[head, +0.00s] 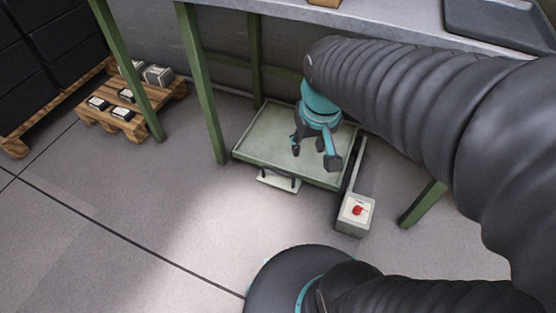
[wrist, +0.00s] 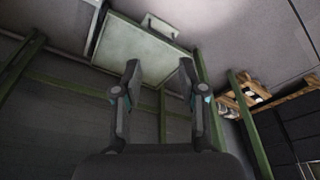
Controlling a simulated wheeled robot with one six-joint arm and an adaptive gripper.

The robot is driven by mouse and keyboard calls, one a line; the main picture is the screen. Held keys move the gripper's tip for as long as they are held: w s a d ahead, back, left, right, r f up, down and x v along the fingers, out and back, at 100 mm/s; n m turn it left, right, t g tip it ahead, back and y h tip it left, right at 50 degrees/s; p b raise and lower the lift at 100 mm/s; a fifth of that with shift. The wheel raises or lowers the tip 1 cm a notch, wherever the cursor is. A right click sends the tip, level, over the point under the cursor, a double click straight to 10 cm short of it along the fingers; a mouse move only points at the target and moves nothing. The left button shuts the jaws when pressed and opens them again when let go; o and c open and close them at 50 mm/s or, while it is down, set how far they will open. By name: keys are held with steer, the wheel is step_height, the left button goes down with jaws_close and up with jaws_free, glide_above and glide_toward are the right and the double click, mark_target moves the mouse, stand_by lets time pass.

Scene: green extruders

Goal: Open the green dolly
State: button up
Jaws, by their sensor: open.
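The green dolly (head: 262,140) is a flat, pale green tray with a raised rim, low under the workbench in the head view. A pale handle piece (head: 278,181) with dark brackets sticks out from its front edge. The dolly also shows at the top of the wrist view (wrist: 125,45), with the handle piece (wrist: 160,25) beyond its far edge. My gripper (head: 315,155) is open and empty. In the head view it appears over the right part of the dolly and hides some of it. Its two fingers (wrist: 159,64) point toward the dolly in the wrist view; contact cannot be told.
A box with a red button (head: 355,214) stands at the dolly's front right corner. Green bench legs (head: 203,95) flank the space, under a grey worktop (head: 400,14). A wooden pallet (head: 150,118) with small boxes lies at left. The floor in front is clear.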

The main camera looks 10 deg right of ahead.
steer(key=w+d+f+n+g+y, duration=0.15)
steer(key=w+f+n, duration=0.35)
steer(key=w+f, duration=0.95)
steer(key=w+f+n+g, duration=0.3)
steer(key=w+f+n, duration=0.3)
steer(key=w+f, duration=0.8)
steer(key=x, duration=1)
steer(key=b+x, duration=0.1)
steer(key=x, duration=0.3)
steer(key=shift+s+d+f, duration=0.15)
steer(key=shift+s+f, duration=0.2)
steer(key=shift+s, duration=0.1)
jaws_close()
